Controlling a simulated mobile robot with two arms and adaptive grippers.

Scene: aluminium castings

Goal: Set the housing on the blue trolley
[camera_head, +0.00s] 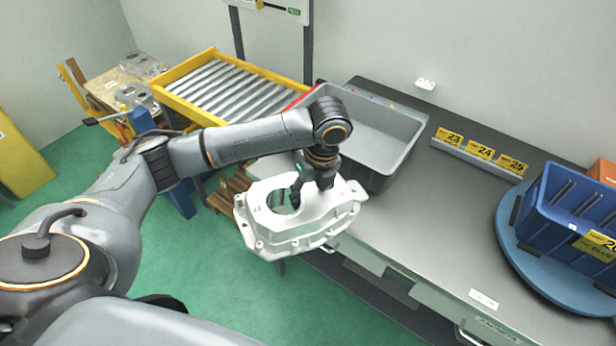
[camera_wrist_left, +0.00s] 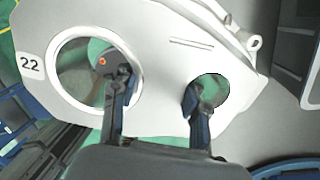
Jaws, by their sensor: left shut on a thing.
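The housing (camera_head: 275,228) is a pale metal casting with a large round opening and a flanged rim. My left gripper (camera_head: 311,188) is shut on it and holds it in the air in front of the grey bench. In the left wrist view the housing (camera_wrist_left: 165,40) carries a label 22. One finger of the gripper (camera_wrist_left: 158,90) is at its large hole, the other at its smaller hole, with the web between them. A blue frame (camera_head: 180,198), perhaps the blue trolley, is partly hidden behind my left arm. My right gripper is not in view.
A grey bin (camera_head: 385,137) stands on the grey bench (camera_head: 420,215) just behind the housing. A blue bin (camera_head: 565,205) sits on a round blue plate at right. A yellow-framed roller conveyor (camera_head: 215,90) and a board with castings (camera_head: 130,95) are at back left.

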